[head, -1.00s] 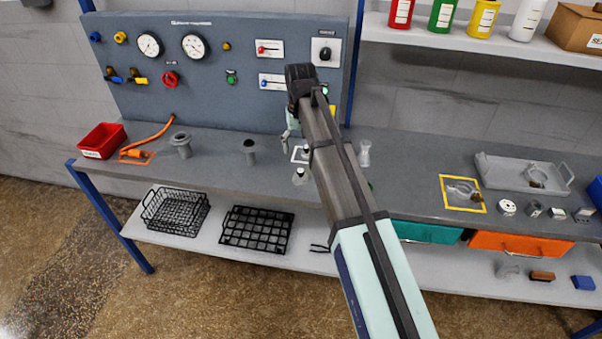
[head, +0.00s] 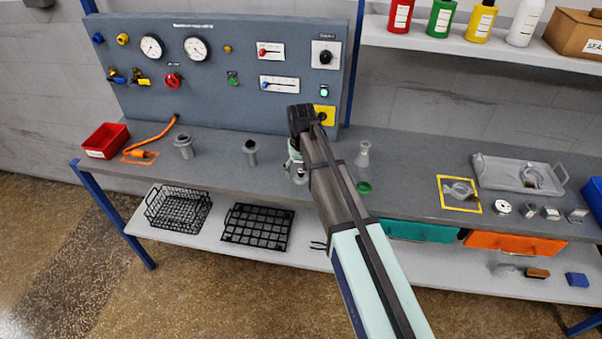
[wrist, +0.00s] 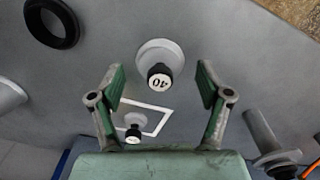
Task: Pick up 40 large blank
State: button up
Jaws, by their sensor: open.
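A blank with a black knob marked "40" (wrist: 160,78) stands on a wide pale round base in the wrist view, between my gripper's fingers and apart from both. My gripper (wrist: 160,88) is open and empty around it; the gap in height cannot be told. A smaller black-topped blank (wrist: 133,133) stands in a white square outline, nearer my gripper's body; its label is unreadable. In the head view my gripper (head: 294,157) is low over the bench, and the pale base of a blank (head: 300,177) shows just below it, partly hidden.
Two grey flanged tubes (head: 184,146) (head: 251,151) stand left of my gripper. A clear flask (head: 363,154) and a green item (head: 364,187) are to the right. The control panel (head: 215,75) rises behind. A grey tray (head: 520,175) lies farther right.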

jog(key=shift+f, duration=0.25)
jog(key=c, duration=1.3)
jog(key=shift+r, duration=0.1)
